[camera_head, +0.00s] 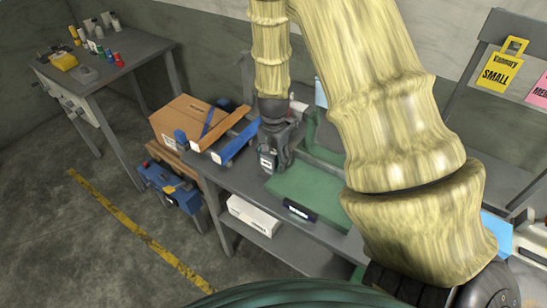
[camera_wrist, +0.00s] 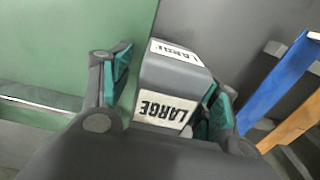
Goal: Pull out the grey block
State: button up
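The grey block (camera_wrist: 172,76) has white labels reading LARGE and sits between the two fingers of my gripper (camera_wrist: 168,90) in the wrist view. A strip of green shows between the left finger and the block. The right finger is close against the block's other side and partly hidden by it. My gripper looks open around the block. In the head view, my gripper (camera_head: 277,140) points down over the bench, with the grey block (camera_head: 267,161) low between its fingers at the left edge of the green mat (camera_head: 305,188).
Blue and orange bars (camera_head: 237,139) and a cardboard box (camera_head: 182,121) lie left of my gripper. A dark labelled block (camera_head: 299,210) lies at the mat's front edge. A white box (camera_head: 253,216) is on the lower shelf. Green upright parts (camera_head: 309,130) stand close behind on the right.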

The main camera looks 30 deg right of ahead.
aim_at(273, 150)
jog(key=shift+w+f, duration=0.1)
jog(key=shift+w, duration=0.05)
jog(key=c, duration=0.8)
jog(key=shift+c, duration=0.2)
jog(key=shift+r+p, duration=0.7)
jog(key=shift+p, duration=0.05)
jog(key=shift+r+p, duration=1.8)
jog(key=shift+r, duration=0.4)
jog(key=shift+r, duration=0.15)
jog(key=shift+r+p, duration=1.35)
